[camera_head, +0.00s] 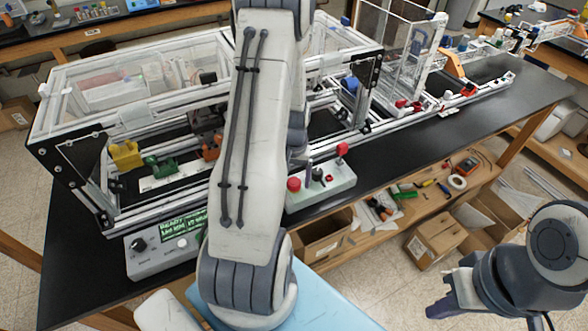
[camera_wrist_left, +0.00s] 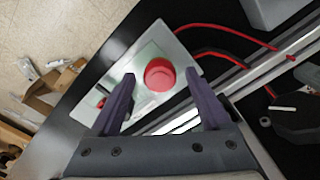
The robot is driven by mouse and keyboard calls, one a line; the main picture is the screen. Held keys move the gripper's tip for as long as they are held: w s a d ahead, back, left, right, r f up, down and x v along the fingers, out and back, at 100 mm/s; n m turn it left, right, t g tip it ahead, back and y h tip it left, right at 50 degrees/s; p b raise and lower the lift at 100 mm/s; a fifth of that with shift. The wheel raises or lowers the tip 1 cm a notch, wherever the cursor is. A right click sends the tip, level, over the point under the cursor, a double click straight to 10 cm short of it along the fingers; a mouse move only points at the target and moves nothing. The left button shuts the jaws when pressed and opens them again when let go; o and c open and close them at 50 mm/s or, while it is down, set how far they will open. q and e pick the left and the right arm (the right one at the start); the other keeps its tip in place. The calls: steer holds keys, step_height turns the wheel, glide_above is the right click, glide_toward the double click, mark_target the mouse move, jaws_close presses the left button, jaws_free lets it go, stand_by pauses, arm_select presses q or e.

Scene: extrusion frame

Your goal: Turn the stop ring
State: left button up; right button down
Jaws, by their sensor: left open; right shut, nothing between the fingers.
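A round red stop button (camera_wrist_left: 159,75) sits on a pale grey control box (camera_wrist_left: 178,48) in the left wrist view. It also shows on the box in the head view (camera_head: 293,184), near the box's left end. The stop ring cannot be told apart from the button. My left gripper (camera_wrist_left: 160,84) is open, its two dark purple fingers on either side of the button in the picture. I cannot tell whether they touch it or are above it. My arm hides most of this gripper in the head view. My right gripper (camera_head: 440,308) is shut and empty at the lower right, far from the box.
A red-topped lever (camera_head: 342,149) stands at the right end of the box. A metal extrusion frame (camera_head: 370,125) runs behind it, and red cables (camera_wrist_left: 238,58) pass close by. A grey display box (camera_head: 150,262) is at left. The black table (camera_head: 455,125) is clear at right.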

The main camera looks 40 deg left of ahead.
mark_target(294, 182)
arm_select(q)
step_height(294, 182, up, 10)
steer(key=b, duration=0.1)
steer(key=shift+f, duration=0.2)
stand_by(0.4)
steer(key=s+d+r+m+b, duration=0.1)
steer(key=d+r+m, duration=0.15)
steer(key=d, duration=0.75)
steer(key=s+d+r+m+b, duration=0.1)
steer(key=d+m, duration=0.3)
steer(key=d, duration=0.5)
steer(key=s+d+r+m+h, duration=0.1)
steer(key=s+d+r+m, duration=0.1)
steer(key=s+d+m, duration=0.5)
steer(key=s+d+b, duration=0.1)
steer(key=s+d, duration=0.5)
steer(key=s, duration=0.1)
